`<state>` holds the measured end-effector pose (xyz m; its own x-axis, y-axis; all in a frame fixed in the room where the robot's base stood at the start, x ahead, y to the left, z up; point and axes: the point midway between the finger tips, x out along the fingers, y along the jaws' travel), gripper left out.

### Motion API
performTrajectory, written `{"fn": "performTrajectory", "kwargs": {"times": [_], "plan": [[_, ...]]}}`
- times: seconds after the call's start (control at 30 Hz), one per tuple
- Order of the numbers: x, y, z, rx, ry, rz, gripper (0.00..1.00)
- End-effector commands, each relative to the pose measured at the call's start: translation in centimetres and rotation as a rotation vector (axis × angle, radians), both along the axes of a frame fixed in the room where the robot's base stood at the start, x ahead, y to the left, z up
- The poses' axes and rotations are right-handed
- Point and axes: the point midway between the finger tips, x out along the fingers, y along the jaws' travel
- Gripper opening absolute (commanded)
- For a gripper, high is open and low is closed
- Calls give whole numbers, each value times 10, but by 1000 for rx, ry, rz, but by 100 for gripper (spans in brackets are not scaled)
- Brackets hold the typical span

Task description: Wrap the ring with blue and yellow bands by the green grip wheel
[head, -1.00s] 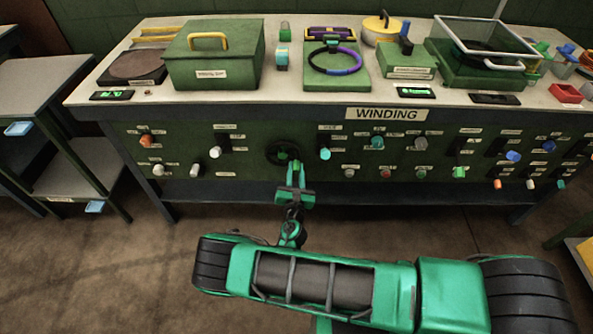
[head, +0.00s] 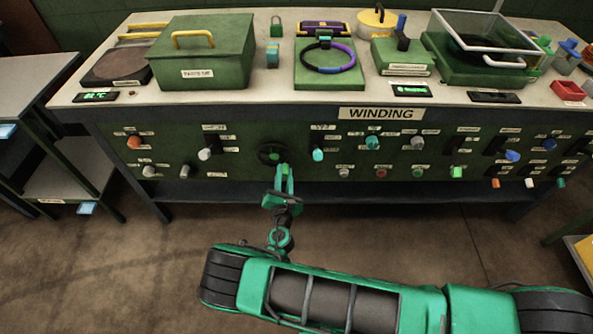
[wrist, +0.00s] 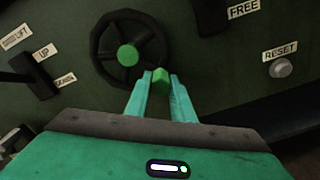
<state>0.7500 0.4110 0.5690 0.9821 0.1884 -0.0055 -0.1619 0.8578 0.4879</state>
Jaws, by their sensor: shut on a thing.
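The ring (head: 350,48) lies on a green stand on the bench in the head view. It shows dark, purple and blue stretches; I cannot make out a yellow band on it. The wheel (head: 262,155) is a dark handwheel on the front panel below the WINDING sign, left of centre. The wrist view shows its dark rim (wrist: 98,47), green hub and green grip (wrist: 161,76) at its lower right. My gripper (wrist: 160,82) is shut on the green grip, with one finger on each side. In the head view my gripper (head: 285,172) partly hides the grip.
Close to the wheel are a cyan knob (head: 318,155) on its right and a white knob (head: 204,154) on its left. The wrist view shows a RESET button (wrist: 280,68) and a lever (wrist: 30,72). A green box (head: 200,55) stands on the bench.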

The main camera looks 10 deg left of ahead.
Motion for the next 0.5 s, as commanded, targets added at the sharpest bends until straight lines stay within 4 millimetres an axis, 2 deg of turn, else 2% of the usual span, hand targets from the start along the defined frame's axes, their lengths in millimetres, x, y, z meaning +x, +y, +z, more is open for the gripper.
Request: {"fn": "performTrajectory", "kwargs": {"times": [0.03, 0.1, 0.37, 0.4, 0.47, 0.5], "plan": [[-5, 8, 3, 9, -5, 10, 0], [-6, 10, 3, 14, -5, 13, 0], [-7, 11, 3, 15, -4, 16, 0], [-7, 12, 3, 15, -4, 16, 27], [-7, 12, 3, 14, -4, 16, 40], [-7, 12, 2, 14, -3, 15, 40]]}}
